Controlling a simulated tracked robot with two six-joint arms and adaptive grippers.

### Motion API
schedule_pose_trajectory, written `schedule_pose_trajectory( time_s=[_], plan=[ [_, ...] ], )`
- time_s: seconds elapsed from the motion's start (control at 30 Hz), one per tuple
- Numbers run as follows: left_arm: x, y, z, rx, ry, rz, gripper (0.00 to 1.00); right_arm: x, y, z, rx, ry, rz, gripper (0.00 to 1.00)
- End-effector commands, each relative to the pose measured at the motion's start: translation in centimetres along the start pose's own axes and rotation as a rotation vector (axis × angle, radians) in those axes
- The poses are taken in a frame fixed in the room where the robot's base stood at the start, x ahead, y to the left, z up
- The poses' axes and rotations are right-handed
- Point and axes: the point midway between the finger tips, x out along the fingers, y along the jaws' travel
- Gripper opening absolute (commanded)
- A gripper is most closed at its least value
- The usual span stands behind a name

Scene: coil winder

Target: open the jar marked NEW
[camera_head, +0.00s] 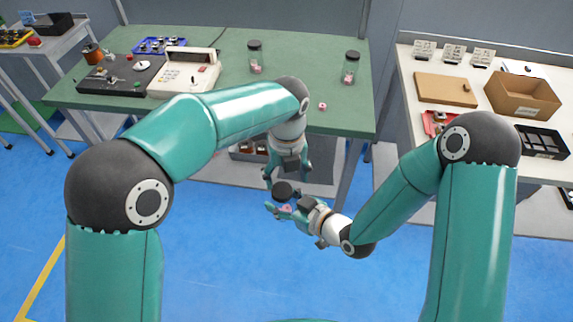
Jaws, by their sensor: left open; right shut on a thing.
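A small jar with a dark lid (284,190) is held in the air in front of the green bench. Its body is mostly hidden; a little pink shows below the lid. My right gripper (284,208) is shut on the jar's body from the right. My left gripper (284,180) is open and points down just above the lid, its fingers at either side; I cannot tell whether they touch it. Two more dark-lidded clear jars, one at the back (255,60) and one at the right (350,69), stand on the bench with pinkish contents. No marking is readable.
The green bench (225,112) carries a cream machine (186,72), a dark winder base (121,78), a blue tray (159,47) and a small pink item (322,106). A white table (412,88) at the right holds a cardboard box (523,95) and trays.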

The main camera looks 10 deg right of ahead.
Motion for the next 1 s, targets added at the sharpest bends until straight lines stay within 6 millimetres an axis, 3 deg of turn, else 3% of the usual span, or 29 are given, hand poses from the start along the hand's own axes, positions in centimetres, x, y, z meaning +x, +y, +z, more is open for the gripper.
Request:
schedule_pose_trajectory(
  time_s=[0.2, 0.53, 0.57, 1.0],
  plan=[
    [2.3, 0.0, 0.0, 0.0, 0.0, 0.001, 0.71, 0.0, 0.0, 0.0, 0.0, 0.001, 0.0, 0.0],
    [2.8, 0.0, 0.0, 0.0, -0.001, 0.0, 0.71, 0.0, 0.0, -0.1, -0.002, 0.004, -0.001, 0.0],
    [2.8, 0.0, 0.0, 0.0, -0.001, 0.0, 0.76, 0.0, 0.0, -0.1, -0.002, 0.005, -0.001, 0.0],
    [3.0, -0.2, -0.1, 0.001, 0.003, -0.002, 0.03, 0.0, -0.2, -0.4, -0.009, 0.012, -0.005, 0.0]
  ],
)
